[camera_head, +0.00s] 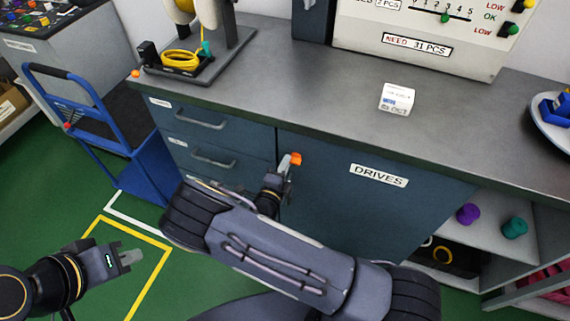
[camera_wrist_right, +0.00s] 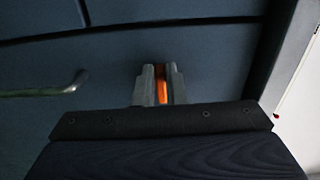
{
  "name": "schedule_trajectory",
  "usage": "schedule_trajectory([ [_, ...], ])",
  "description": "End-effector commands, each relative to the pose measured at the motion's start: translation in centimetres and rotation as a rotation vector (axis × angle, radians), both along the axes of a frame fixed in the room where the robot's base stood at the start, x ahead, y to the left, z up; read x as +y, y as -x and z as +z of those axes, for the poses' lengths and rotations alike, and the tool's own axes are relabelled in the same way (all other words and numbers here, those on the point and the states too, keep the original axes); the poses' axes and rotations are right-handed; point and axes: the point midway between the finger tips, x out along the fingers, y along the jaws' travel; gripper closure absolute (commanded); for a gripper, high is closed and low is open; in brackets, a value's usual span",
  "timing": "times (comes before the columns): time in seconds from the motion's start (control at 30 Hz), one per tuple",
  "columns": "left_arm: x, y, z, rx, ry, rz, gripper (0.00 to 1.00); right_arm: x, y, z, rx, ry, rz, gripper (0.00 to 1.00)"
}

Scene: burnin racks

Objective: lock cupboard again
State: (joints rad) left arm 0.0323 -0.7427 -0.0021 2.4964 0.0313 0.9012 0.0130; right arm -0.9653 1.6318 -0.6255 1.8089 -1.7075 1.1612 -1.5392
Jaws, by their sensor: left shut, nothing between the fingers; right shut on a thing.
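The cupboard door (camera_head: 360,205), dark blue with a DRIVES label (camera_head: 379,175), stands under the grey counter and looks closed. My right gripper (camera_head: 285,172) is at the door's upper left edge. It is shut on an orange key (camera_head: 295,159), whose top shows above the fingers. In the right wrist view the orange key (camera_wrist_right: 161,90) shows between the two fingers, close against the dark blue front. Any lock behind the key is hidden. My left gripper (camera_head: 128,257) is shut and empty over the green floor at the lower left.
Drawers with bar handles (camera_head: 213,158) are left of the door. A blue trolley (camera_head: 110,140) stands further left. Open shelves (camera_head: 500,235) are at the right.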

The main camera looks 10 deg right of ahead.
Motion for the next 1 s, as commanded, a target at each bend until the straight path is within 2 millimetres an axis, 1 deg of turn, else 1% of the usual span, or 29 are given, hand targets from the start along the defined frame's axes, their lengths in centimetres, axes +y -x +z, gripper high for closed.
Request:
schedule_trajectory([
  [0.27,0.0,0.0,0.0,0.0,0.0,0.0,1.0,0.0,0.0,-0.1,0.004,0.001,0.0,1.0],
  [0.3,0.0,0.0,0.0,0.0,0.0,0.0,1.0,0.0,0.0,-0.1,0.004,0.001,0.0,0.85],
  [0.43,0.0,0.0,0.0,0.0,0.0,0.0,1.0,0.0,0.0,-0.1,0.003,0.001,0.0,0.68],
  [0.77,0.0,0.0,0.0,0.0,0.0,0.0,1.0,0.2,0.2,-0.1,0.001,0.0,0.001,0.67],
  [0.87,0.0,0.0,-0.2,0.0,0.0,0.0,1.0,0.9,1.1,-0.1,0.001,-0.001,0.004,0.67],
  [1.0,0.0,0.0,-0.4,0.0,0.0,0.0,1.0,2.3,3.1,-0.1,0.002,-0.001,0.004,0.67],
])
